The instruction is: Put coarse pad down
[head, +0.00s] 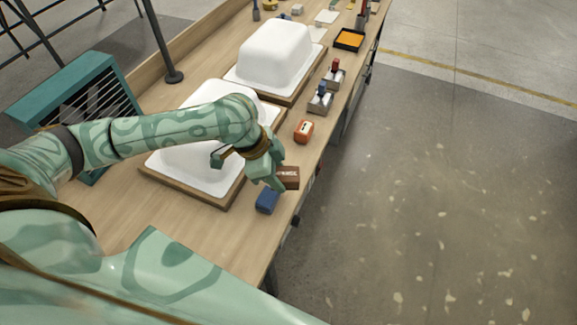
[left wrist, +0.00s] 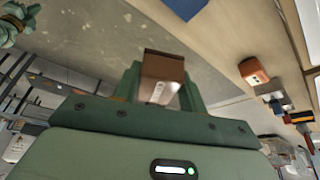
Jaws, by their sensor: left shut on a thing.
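The coarse pad is a dark brown block (head: 290,174) with pale lettering on its side. My left gripper (head: 278,180) is shut on it near the front edge of the workbench. In the left wrist view the brown pad (left wrist: 162,78) sits between the two green fingers (left wrist: 160,90). In the head view the fingers hide part of it. I cannot tell whether its underside touches the bench.
A blue block (head: 267,201) lies just beside the held pad, and an orange block (head: 304,131) lies farther along the bench edge. White tub shells (head: 275,54) stand on wooden boards. Stamp-like tools (head: 321,100) and an orange tray (head: 349,39) stand beyond.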

